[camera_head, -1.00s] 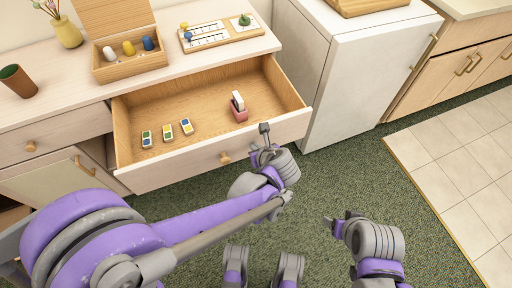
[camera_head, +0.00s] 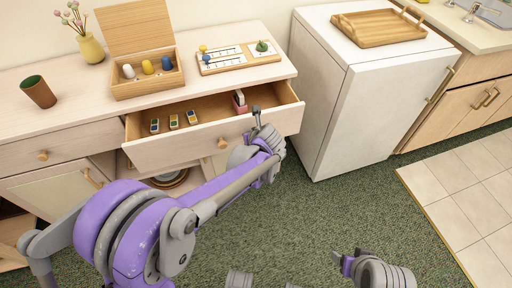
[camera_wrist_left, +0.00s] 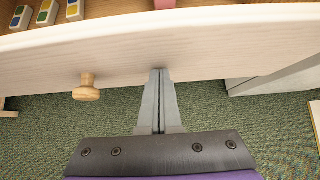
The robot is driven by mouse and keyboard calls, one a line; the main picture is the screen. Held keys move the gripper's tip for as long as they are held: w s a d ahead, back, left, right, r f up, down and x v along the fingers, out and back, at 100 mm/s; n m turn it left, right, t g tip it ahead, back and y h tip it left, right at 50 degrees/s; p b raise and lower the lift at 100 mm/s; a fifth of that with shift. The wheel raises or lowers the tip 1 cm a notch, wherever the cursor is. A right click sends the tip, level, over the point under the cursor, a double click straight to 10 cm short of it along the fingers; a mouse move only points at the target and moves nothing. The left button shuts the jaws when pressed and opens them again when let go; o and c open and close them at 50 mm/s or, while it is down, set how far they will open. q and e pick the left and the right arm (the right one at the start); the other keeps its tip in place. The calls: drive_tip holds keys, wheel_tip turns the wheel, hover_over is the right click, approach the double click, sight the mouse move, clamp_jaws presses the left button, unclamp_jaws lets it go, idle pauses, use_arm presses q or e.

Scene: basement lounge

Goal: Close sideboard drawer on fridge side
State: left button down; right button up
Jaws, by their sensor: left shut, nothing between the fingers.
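The sideboard drawer on the fridge side (camera_head: 165,153) is partly open. It holds several small colored blocks (camera_head: 174,121) and a pink holder with a white item (camera_head: 239,103). Its round wooden knob (camera_head: 222,143) also shows in the left wrist view (camera_wrist_left: 86,88). My left gripper (camera_head: 256,112) is shut and empty at the drawer front, right of the knob. In the left wrist view its fingertips (camera_wrist_left: 160,72) meet the front panel's outer face; contact looks likely but is not certain. My right gripper (camera_head: 345,262) is low over the carpet, away from the drawer; its finger gap is unclear.
The white fridge (camera_head: 375,100) stands right of the sideboard with a wooden tray (camera_head: 378,28) on top. On the sideboard top (camera_head: 70,98) are an open wooden box (camera_head: 148,82), a board game (camera_head: 238,57), a cup (camera_head: 39,91) and a vase (camera_head: 90,47). Green carpet is clear in front.

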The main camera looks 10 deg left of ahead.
use_arm(q)
drive_tip(key=w+a, duration=0.2)
drive_tip(key=w, duration=0.2)
drive_tip(key=w+a, duration=0.3)
drive_tip(key=w, duration=0.1)
drive_tip(key=w+a, duration=0.2)
drive_tip(key=w, duration=0.2)
drive_tip(key=shift+a+b, duration=0.2)
drive_tip(key=shift+b, duration=0.2)
drive_tip(key=shift+w+a+r, duration=0.1)
drive_tip(key=shift+w+a, duration=0.1)
drive_tip(key=shift+w, duration=0.1)
drive_tip(key=shift+r, duration=0.1)
